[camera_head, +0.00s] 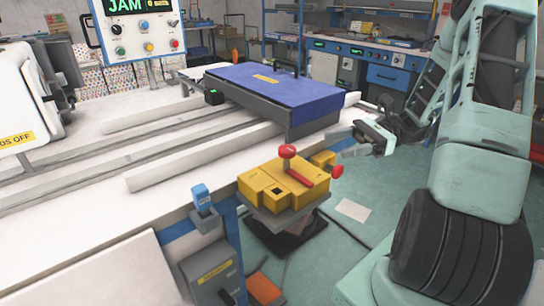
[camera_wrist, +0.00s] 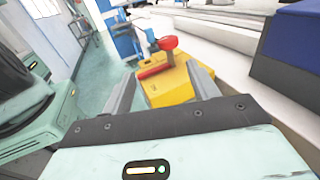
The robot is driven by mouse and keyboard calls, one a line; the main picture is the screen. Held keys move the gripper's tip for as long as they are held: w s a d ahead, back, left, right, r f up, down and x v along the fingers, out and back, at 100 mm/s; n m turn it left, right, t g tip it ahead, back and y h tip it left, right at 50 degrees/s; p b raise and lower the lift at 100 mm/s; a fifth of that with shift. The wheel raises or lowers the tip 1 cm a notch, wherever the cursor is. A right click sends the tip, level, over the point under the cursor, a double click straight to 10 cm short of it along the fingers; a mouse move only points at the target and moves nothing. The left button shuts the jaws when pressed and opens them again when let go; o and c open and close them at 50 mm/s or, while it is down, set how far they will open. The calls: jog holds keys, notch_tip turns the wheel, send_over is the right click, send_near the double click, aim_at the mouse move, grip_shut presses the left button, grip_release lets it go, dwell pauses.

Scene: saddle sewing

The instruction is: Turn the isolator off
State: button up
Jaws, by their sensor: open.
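A yellow box (camera_head: 258,187) with a red lever (camera_head: 296,174) and a red knob (camera_head: 288,151) stands on a small stand by the bench's front edge. A second red knob (camera_head: 337,171) is on its right side. I cannot tell from the labels which is the isolator. My gripper (camera_head: 339,143) is open and empty, right of and behind the yellow box. In the wrist view the yellow box (camera_wrist: 170,88) shows beyond and between my fingers, apart from them.
A long white bench (camera_head: 110,165) with rails runs along the left. A blue padded block (camera_head: 275,90) sits on it near my gripper. A control panel (camera_head: 135,30) reading "JAM" stands at the back.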

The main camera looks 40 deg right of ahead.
aim_at(279, 149)
jog(key=shift+m+t, duration=0.6)
jog(key=shift+t, duration=0.2)
jog(key=x, duration=1.5)
jog(key=shift+w+a+f+b, duration=0.15)
jog(key=shift+w+f+b, duration=0.1)
jog(key=shift+w+b, duration=0.05)
grip_shut()
